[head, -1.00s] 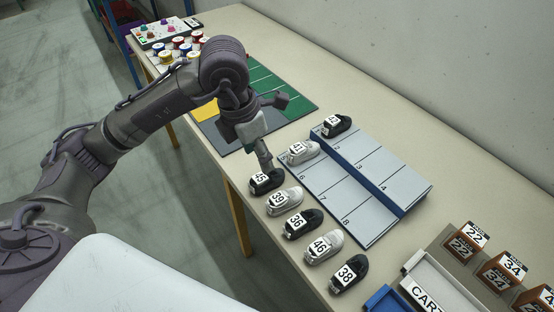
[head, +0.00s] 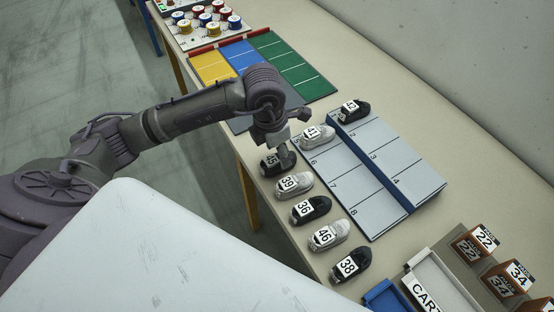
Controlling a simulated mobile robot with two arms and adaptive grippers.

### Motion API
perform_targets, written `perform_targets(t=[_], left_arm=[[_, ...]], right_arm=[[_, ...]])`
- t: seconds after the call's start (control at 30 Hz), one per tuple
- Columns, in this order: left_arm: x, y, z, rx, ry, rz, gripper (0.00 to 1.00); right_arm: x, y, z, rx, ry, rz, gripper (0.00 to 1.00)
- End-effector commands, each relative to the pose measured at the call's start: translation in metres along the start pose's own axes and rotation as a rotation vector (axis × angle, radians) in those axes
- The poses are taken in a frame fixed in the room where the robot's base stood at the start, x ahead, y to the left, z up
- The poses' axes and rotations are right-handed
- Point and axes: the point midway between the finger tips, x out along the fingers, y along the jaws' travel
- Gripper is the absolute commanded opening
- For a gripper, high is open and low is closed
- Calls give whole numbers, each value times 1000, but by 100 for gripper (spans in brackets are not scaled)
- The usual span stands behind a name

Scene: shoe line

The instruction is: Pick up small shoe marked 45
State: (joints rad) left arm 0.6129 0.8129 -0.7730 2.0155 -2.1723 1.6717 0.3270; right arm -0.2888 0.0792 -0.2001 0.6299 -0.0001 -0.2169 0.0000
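The small dark shoe marked 45 (head: 270,168) lies on the table at the far end of a row of loose shoes. My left gripper (head: 286,159) points down at it, and its fingers overlap the shoe and cover part of it. The fingers are small and partly hidden, so I cannot tell whether they are open or closed on the shoe. My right gripper is not in view.
Shoes 39 (head: 294,185), 36 (head: 311,209), 46 (head: 329,235) and 38 (head: 351,264) lie nearer in the row. The numbered grey board (head: 375,215) holds shoes 41 (head: 318,136) and 42 or similar (head: 354,110). Numbered boxes (head: 475,240) stand at right.

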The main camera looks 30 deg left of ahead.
Motion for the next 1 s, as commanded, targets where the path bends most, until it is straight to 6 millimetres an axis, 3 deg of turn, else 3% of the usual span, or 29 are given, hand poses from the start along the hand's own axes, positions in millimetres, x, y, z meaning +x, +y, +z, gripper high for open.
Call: perform_targets(t=[0.2, 0.47, 0.77, 1.0], left_arm=[[25, -1, -1, -1, 0, -1, 59], [28, -1, 0, 0, -1, -1, 59], [28, -1, 0, 0, -1, -1, 11], [27, 0, 0, 0, -2, 0, 11]], right_arm=[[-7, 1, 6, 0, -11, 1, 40], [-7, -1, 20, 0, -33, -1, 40], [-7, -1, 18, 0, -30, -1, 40], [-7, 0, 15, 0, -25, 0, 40]])
